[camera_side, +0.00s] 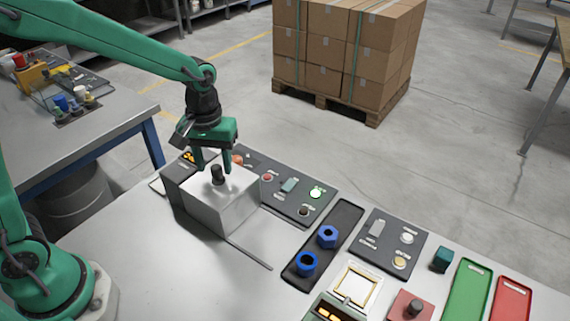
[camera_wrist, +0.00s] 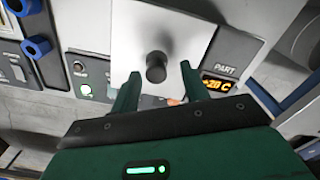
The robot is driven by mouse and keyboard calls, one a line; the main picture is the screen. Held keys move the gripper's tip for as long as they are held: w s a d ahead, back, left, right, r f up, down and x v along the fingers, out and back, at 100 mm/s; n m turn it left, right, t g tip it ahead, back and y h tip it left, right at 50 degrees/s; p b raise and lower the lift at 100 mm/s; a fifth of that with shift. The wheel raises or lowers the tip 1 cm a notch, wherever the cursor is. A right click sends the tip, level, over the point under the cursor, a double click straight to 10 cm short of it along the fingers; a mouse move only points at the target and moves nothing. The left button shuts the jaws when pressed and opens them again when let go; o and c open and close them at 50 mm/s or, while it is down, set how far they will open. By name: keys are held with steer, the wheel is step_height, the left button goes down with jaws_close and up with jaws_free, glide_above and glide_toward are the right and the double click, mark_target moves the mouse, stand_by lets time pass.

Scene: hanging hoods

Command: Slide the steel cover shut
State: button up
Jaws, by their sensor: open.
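The steel cover (camera_side: 220,203) is a pale metal box with a dark round knob (camera_side: 217,174) on top. In the wrist view my gripper (camera_wrist: 156,80) is open. I cannot tell whether either finger touches the knob.
A control panel (camera_side: 285,187) with buttons and a lit green light lies behind the cover. A black tray (camera_side: 322,243) with blue nuts is to the right. The orange display (camera_wrist: 217,87) reads near "28 C". The bench in front of the cover is clear.

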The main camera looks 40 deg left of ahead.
mark_target(211, 181)
steer(key=shift+r, duration=3.85)
steer(key=s+a+r+m+t, duration=0.2)
steer(key=s, duration=0.5)
steer(key=s+a+r+m+t, duration=0.2)
steer(key=s+a+m+t, duration=0.1)
steer(key=s, duration=0.4)
steer(key=shift+s+a+r+t, duration=0.25)
steer(key=shift+s+r+t, duration=0.05)
